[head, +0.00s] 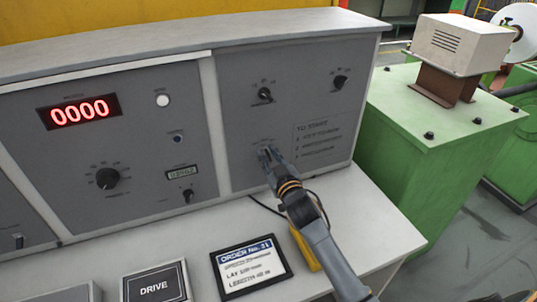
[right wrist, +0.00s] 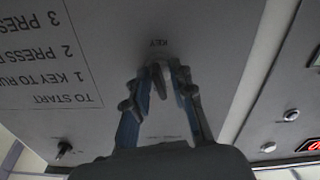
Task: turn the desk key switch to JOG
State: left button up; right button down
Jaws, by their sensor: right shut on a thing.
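The grey desk panel (head: 240,120) has its key switch low on the right-hand section. In the right wrist view, which is upside down, the label KEY stands beside the small key (right wrist: 159,80). My right gripper (head: 268,155) reaches the panel at the switch, and its fingers hide most of it in the head view. In the right wrist view its two blue-sided fingers (right wrist: 160,88) are closed about the key. The position the key points to and the small lettering around it are not readable. My left gripper is not in view.
Two black selector knobs (head: 265,94) sit above the switch. A start-instruction label (head: 318,140) is to its right. On the desk are an order display (head: 250,268), a DRIVE box (head: 155,287) and a yellow object (head: 304,250) partly behind my arm. Green machinery (head: 430,150) stands right.

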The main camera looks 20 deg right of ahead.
jog(key=shift+m+p, duration=0.3)
jog(key=shift+m, duration=0.9)
jog(key=c, duration=1.5)
grip_release()
jog(key=s, duration=1.2)
jog(key=shift+f, duration=0.15)
